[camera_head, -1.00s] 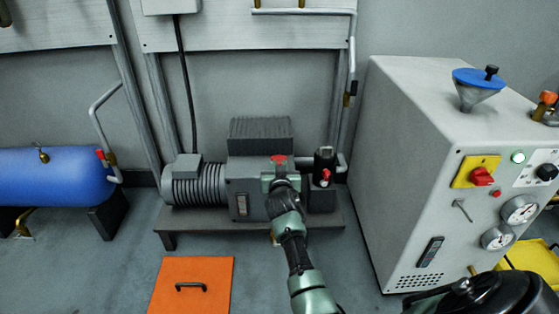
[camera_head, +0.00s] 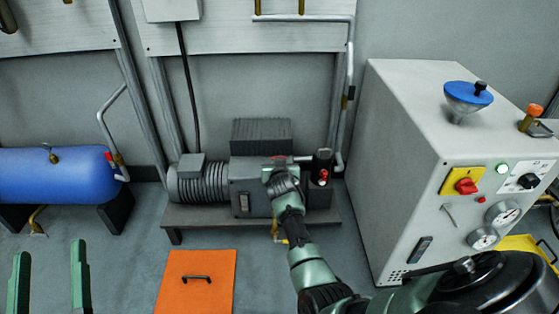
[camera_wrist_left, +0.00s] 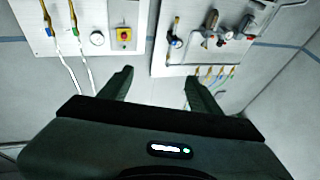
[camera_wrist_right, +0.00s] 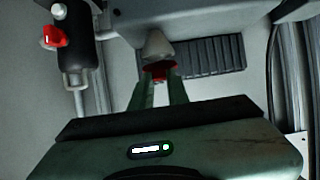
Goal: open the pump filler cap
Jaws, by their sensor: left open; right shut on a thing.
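The pump (camera_head: 250,172) stands on a low bench by the wall, with a finned block on top and a ribbed motor at its left. Its small red filler cap (camera_head: 280,158) is on the top front, mostly hidden by my right gripper (camera_head: 274,172). In the right wrist view the red cap (camera_wrist_right: 159,70) sits between the two fingertips, by a pale cone-shaped neck (camera_wrist_right: 157,46); the right gripper is shut on it. I cannot tell whether the cap is loose. My left gripper (camera_head: 50,262) is open and empty at the lower left, far from the pump.
An orange floor plate (camera_head: 197,286) with a black handle lies before the bench. A blue tank (camera_head: 50,176) stands left. A grey cabinet (camera_head: 400,150) with a blue-rimmed funnel (camera_head: 468,94) stands right, close to my right arm. A red-handled valve (camera_head: 322,175) adjoins the pump.

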